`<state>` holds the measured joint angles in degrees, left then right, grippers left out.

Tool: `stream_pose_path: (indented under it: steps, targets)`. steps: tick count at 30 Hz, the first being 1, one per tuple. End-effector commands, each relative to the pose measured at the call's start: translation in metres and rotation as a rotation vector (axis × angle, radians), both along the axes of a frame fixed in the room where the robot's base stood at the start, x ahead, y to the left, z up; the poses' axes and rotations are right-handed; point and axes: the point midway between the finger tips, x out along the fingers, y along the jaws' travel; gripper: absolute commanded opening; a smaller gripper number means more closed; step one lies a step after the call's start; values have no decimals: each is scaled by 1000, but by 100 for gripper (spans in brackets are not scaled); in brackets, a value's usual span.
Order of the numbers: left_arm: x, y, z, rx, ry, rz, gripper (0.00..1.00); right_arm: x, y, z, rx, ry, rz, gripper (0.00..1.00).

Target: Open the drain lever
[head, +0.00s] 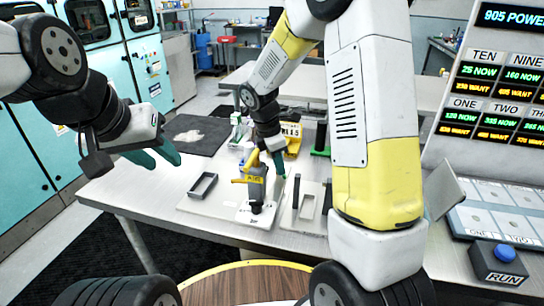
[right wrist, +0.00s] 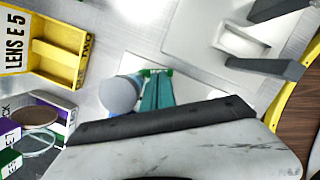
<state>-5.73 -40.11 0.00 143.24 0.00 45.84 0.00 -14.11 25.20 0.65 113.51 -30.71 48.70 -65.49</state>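A small upright device (head: 257,188) with a grey body, a yellow labelled part and a yellow bar sticking out to the left stands on a white base plate (head: 244,214) on the table. The yellow bar may be the drain lever; I cannot read it clearly. My right gripper (head: 268,162) reaches down at the device's top; contact is unclear. In the right wrist view its teal fingers (right wrist: 157,93) look close together beside a grey rounded part (right wrist: 118,95); whether anything is between them is hidden. My left gripper (head: 158,156) is open and empty, left of the device.
A dark rectangular frame (head: 203,185) lies left of the device, and a grey frame (head: 307,206) stands right of it. A yellow bin (head: 292,139) is behind; it also shows in the right wrist view (right wrist: 58,48). A control panel (head: 490,215) with a blue button is at right.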

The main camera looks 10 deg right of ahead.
Motion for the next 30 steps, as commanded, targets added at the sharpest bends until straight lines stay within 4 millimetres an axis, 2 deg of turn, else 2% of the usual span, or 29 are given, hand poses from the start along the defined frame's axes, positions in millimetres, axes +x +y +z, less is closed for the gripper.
stream_pose_path:
  steps: [13, 30]
  targets:
    - [0, 0, 0, 0, 0, 0, 36, 0, -8, 0, 0, 0, 193, 0]
    - [0, 0, 0, 0, 0, 0, 36, 1, -12, 0, 0, 0, 301, 0]
